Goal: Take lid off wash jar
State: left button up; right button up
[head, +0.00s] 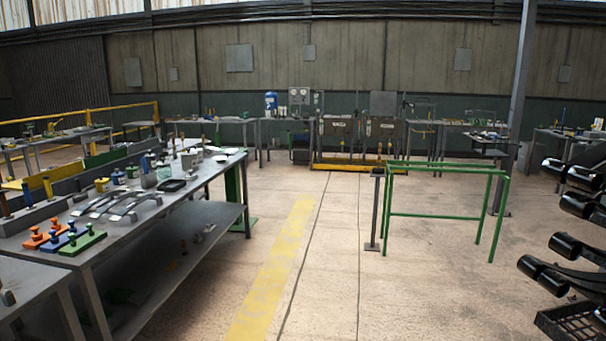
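Neither of my grippers shows in the head view. A long grey workbench (120,232) stands on the left, with several small jars, cans and tools on it. A blue-topped small container (118,177) and a grey cylindrical container (148,178) stand toward its far half. A yellow piece (101,184) sits nearer. They are too small to tell which one is the wash jar or whether any has a lid. A larger blue container (271,104) stands on equipment at the back wall.
Curved grey metal leaves (125,205) and orange, blue and green knobbed blocks (82,243) lie on the near bench. A green frame (440,215) stands mid-floor right. Black rolled springs (570,245) sit on a rack at right. The floor along the yellow stripe (270,275) is clear.

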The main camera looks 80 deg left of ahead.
aim_at(162, 163)
jog(key=u, duration=4.35)
